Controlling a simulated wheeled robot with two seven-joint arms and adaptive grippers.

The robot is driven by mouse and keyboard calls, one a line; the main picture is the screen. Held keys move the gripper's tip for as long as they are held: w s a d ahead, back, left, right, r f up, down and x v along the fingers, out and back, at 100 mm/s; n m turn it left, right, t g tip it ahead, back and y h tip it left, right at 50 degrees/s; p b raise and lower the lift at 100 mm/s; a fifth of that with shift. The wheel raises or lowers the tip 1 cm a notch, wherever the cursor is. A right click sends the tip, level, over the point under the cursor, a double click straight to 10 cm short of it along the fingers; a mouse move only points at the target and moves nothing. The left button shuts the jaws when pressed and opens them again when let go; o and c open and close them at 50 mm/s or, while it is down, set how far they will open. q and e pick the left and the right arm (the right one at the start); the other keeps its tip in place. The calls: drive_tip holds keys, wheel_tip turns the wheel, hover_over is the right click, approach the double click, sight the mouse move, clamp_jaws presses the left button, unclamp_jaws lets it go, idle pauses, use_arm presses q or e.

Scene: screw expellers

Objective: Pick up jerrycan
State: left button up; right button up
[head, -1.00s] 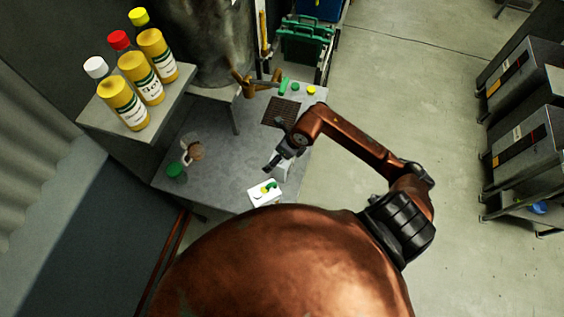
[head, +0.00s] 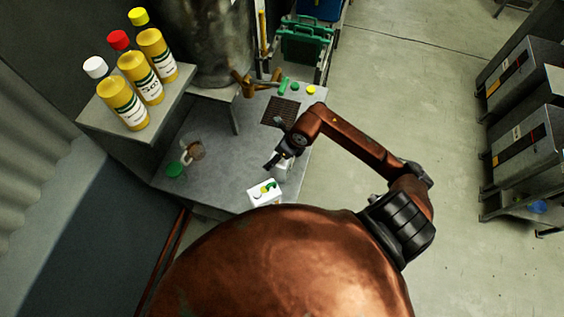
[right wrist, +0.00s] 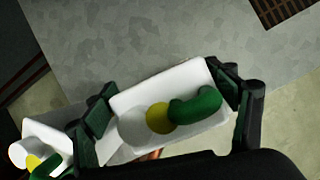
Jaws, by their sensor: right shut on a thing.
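My right gripper (head: 275,163) is over the front right part of the grey table. In the right wrist view its two fingers (right wrist: 168,108) are closed on the sides of a white jerrycan (right wrist: 135,95) with a yellow cap and a green handle. In the head view only part of this held jerrycan (head: 283,172) shows below the gripper. A second white jerrycan (head: 257,198), also with yellow and green parts, is near the table's front edge. It shows at the lower left of the right wrist view (right wrist: 45,128). My left gripper is not in view.
The grey table (head: 225,165) has free room in its middle. A green cap (head: 176,168) and a brown and white item (head: 195,150) are at its left. A dark grate (head: 281,111) and small caps are at the back. Yellow bottles (head: 135,62) stand on a raised shelf.

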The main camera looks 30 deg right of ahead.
drive_tip(key=shift+c, duration=1.4)
